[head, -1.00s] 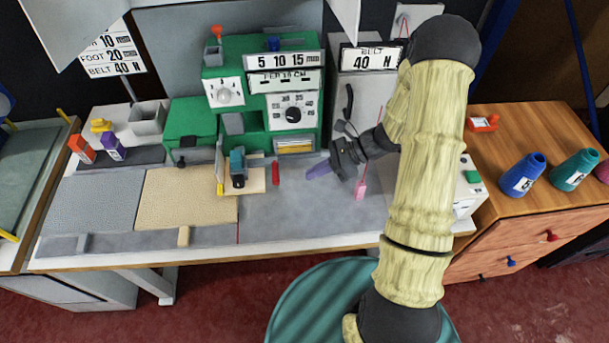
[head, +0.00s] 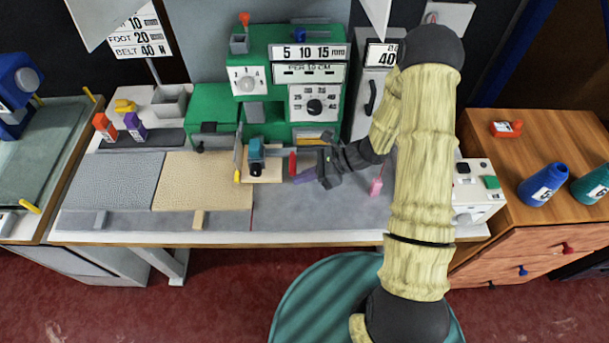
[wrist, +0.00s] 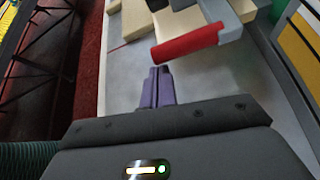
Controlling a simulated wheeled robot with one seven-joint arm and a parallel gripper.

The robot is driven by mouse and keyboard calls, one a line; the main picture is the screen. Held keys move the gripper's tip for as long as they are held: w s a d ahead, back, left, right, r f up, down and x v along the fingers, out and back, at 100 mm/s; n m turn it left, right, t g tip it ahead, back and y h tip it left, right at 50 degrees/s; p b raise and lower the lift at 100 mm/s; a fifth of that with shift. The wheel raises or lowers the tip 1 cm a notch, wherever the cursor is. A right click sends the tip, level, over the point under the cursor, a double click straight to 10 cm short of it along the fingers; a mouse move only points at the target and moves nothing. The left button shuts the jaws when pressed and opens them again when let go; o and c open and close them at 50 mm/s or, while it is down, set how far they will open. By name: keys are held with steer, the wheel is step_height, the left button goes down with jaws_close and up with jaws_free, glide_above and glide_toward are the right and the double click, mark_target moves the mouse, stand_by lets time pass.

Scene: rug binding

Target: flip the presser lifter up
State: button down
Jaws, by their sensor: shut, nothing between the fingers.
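The presser lifter appears to be the red-handled lever (head: 292,163) at the front of the green machine (head: 270,90). In the wrist view its red grip (wrist: 190,42) sits on a grey arm, just beyond and right of my fingertips. My gripper (head: 300,178) has purple fingers pressed together with nothing between them. It is close to the lever's lower end in the head view. In the wrist view the closed fingertips (wrist: 160,72) show a small gap to the red grip. Whether they touch cannot be told from the head view.
A teal-and-black presser part (head: 256,152) stands left of the lever. A pink bottle-like item (head: 376,187) lies right of my gripper. The grey work surface (head: 290,212) in front is clear. A control box (head: 475,190) stands at the table's right end.

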mark_target(295, 174)
steer(key=shift+r+p, duration=0.8)
steer(key=shift+r, duration=0.7)
steer(key=shift+w+d+r+p, duration=0.1)
steer(key=shift+d+r+p, duration=0.2)
steer(key=shift+p, duration=0.1)
steer(key=p+v, duration=0.5)
steer(key=v, duration=0.4)
steer(key=shift+d, duration=0.2)
steer(key=shift+f, duration=0.15)
